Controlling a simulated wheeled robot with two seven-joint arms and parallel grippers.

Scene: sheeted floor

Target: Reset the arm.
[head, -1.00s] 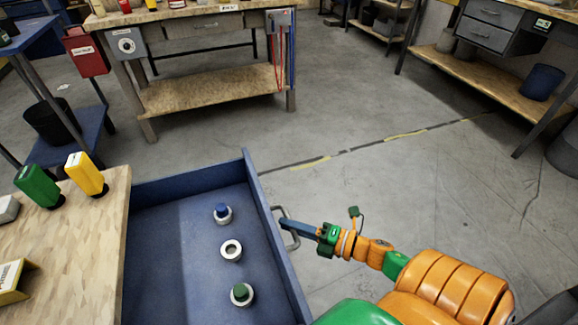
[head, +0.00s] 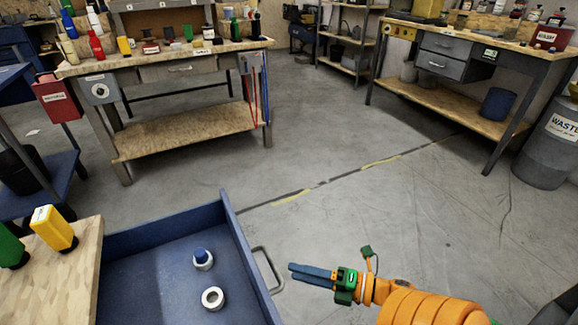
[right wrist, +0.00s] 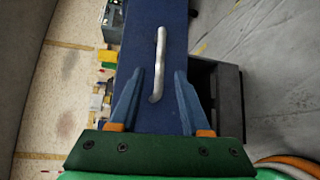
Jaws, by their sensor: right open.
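My right gripper (head: 292,273) is in the lower middle of the head view, at the end of my orange and green arm, just right of the open blue drawer's handle (head: 268,270). A small gap shows between its fingertips and the handle. In the right wrist view the two blue fingers of the gripper (right wrist: 158,85) are apart, with the handle (right wrist: 158,65) in front of and between them, and nothing is held. The blue drawer (head: 240,250) stands open at the lower left. My left gripper is not seen.
In the drawer sit a ring with a blue plug (head: 202,259) and an open ring (head: 212,298). A wooden top (head: 60,285) with yellow (head: 54,229) and green (head: 10,246) bottles is at the left. Workbenches stand behind. The floor (head: 380,210) to the right is clear.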

